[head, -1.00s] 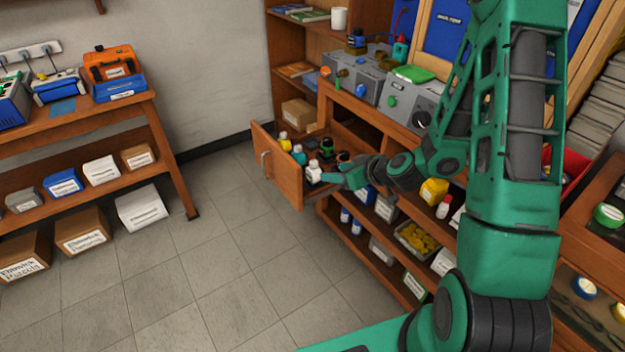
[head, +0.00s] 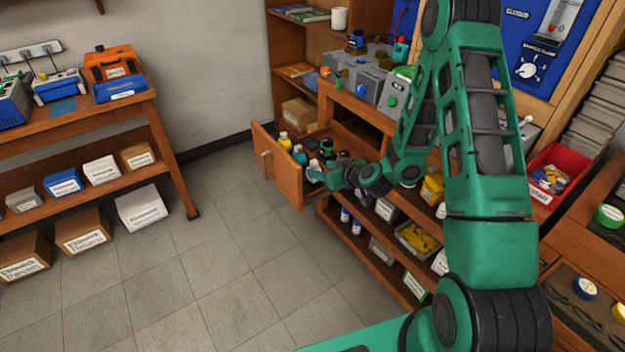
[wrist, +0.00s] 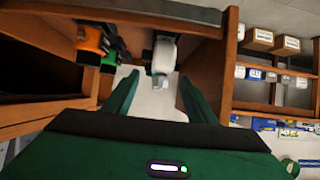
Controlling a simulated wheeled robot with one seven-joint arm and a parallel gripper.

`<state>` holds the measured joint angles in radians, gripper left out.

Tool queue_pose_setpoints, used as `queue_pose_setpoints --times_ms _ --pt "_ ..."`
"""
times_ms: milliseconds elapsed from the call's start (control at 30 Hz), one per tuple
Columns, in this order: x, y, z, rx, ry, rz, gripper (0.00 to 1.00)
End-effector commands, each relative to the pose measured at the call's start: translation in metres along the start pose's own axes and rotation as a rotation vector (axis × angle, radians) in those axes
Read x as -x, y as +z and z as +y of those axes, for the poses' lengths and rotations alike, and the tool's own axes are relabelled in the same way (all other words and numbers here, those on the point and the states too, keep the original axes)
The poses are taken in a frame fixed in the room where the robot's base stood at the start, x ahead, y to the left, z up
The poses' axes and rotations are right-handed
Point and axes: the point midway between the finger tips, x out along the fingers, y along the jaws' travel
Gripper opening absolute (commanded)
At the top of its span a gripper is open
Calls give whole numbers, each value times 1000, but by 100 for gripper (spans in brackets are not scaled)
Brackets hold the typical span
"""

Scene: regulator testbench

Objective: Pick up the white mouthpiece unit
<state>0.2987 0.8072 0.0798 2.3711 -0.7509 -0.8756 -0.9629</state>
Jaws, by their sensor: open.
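The white mouthpiece unit (wrist: 163,55) stands in the open drawer. In the wrist view it is just beyond my gripper (wrist: 158,88), roughly in line with the gap between the two green fingers. The fingers are apart and nothing is held between them. In the head view my gripper (head: 324,181) is at the drawer's right side, and the mouthpiece unit (head: 314,172) shows only as a small white patch, partly hidden by the gripper.
The wooden drawer (head: 289,184) is pulled out, its side walls close around my gripper. Yellow (head: 284,142) and dark items stand in it; the wrist view shows an orange and green item (wrist: 92,42) to the left. Open floor (head: 210,265) lies before the drawer.

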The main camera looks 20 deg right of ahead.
Motion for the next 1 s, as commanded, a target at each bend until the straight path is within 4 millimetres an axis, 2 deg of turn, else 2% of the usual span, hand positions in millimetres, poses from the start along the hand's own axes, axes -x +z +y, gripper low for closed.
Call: queue_pose_setpoints --times_ms 100,200,500,533,567,733,1000 --pt "-18 1 -4 3 -2 1 52" --pt "-28 1 -3 2 -1 1 52" --pt "-32 1 -3 1 0 0 52" --pt "-32 1 -3 1 0 0 49" --pt "-32 1 -3 1 0 0 42" --pt "-32 1 -2 1 0 0 1" --pt "-32 0 -2 0 0 1 0"
